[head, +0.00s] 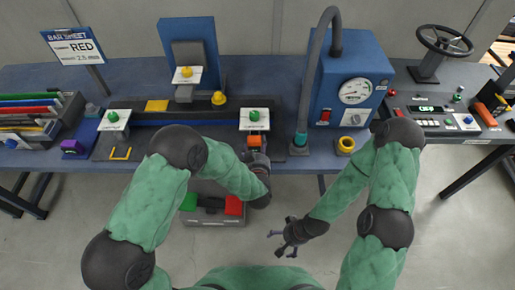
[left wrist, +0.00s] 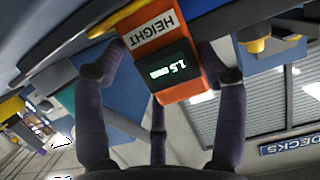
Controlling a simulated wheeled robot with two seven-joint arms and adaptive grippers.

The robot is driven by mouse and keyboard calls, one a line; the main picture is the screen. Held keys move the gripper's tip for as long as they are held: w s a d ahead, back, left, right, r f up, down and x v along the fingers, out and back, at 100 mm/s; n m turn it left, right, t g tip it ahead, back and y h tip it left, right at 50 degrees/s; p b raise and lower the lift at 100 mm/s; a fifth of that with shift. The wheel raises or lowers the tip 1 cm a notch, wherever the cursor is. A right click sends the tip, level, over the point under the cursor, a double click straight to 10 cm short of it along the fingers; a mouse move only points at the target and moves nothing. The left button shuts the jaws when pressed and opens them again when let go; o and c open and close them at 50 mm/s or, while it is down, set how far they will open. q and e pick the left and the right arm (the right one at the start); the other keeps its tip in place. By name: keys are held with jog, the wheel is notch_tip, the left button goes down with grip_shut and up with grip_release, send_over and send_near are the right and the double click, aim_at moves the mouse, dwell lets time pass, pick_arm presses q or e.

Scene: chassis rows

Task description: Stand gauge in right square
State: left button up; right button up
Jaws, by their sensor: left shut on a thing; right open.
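The gauge is an orange block (head: 254,141) with a dark display; in the left wrist view the gauge (left wrist: 183,75) shows a "HEIGHT" label and reads about 1.5 mm, appearing upside down. My left gripper (head: 257,158) is shut on it at the bench's front edge, below the green button at the right end of the long machine. A yellow square outline (head: 112,153) is on the machine's left end. No right square outline shows; my gripper and the gauge cover that spot. I cannot tell whether the gauge touches the surface. My right gripper (head: 288,236) is open and empty, over the floor.
Green buttons on white plates (head: 113,118) stand at both ends of the machine. A blue cabinet with a dial (head: 354,91) and a grey bent pipe (head: 308,75) stand right of the gauge. A yellow ring (head: 345,145) sits near the front edge. A bin with green and red parts (head: 211,218) is below.

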pick_arm(q)
jog(key=o, duration=1.5)
jog(key=shift+o, duration=0.2)
jog(key=shift+s+f, duration=0.1)
jog(key=shift+s, duration=0.5)
jog(key=v, duration=1.1)
jog(key=shift+r, duration=0.25)
jog(key=shift+w, duration=0.1)
